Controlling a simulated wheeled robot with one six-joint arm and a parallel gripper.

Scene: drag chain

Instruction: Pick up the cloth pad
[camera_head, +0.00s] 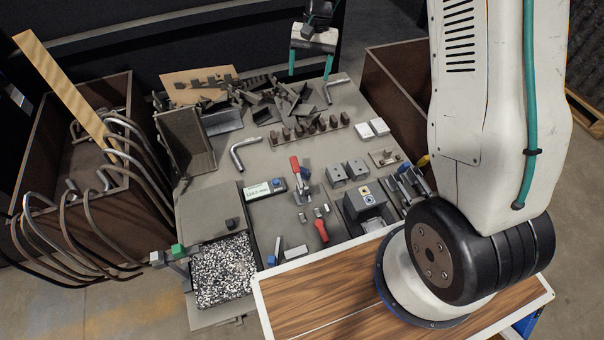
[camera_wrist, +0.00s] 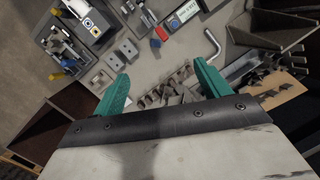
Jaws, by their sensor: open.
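No piece shows clearly as the cloth pad. Two small white flat pieces (camera_head: 372,128) lie side by side at the right back of the grey table and could be pads. A black-and-white speckled patch (camera_head: 225,271) lies at the table's front left; I cannot tell whether it is cloth or loose bits. My gripper (camera_head: 310,74) hangs at the table's far edge, apart from these pieces. In the wrist view my gripper (camera_wrist: 162,70) has its two teal fingers spread with nothing held between them.
Metal scraps (camera_head: 270,98) crowd the table's back. A row of dark pieces on a strip (camera_head: 308,130), a bent tube (camera_head: 243,152), a red-handled clamp (camera_head: 297,170) and a grey box (camera_head: 365,203) stand ahead. Brown bins flank the table. Wooden top (camera_head: 320,300) is largely bare.

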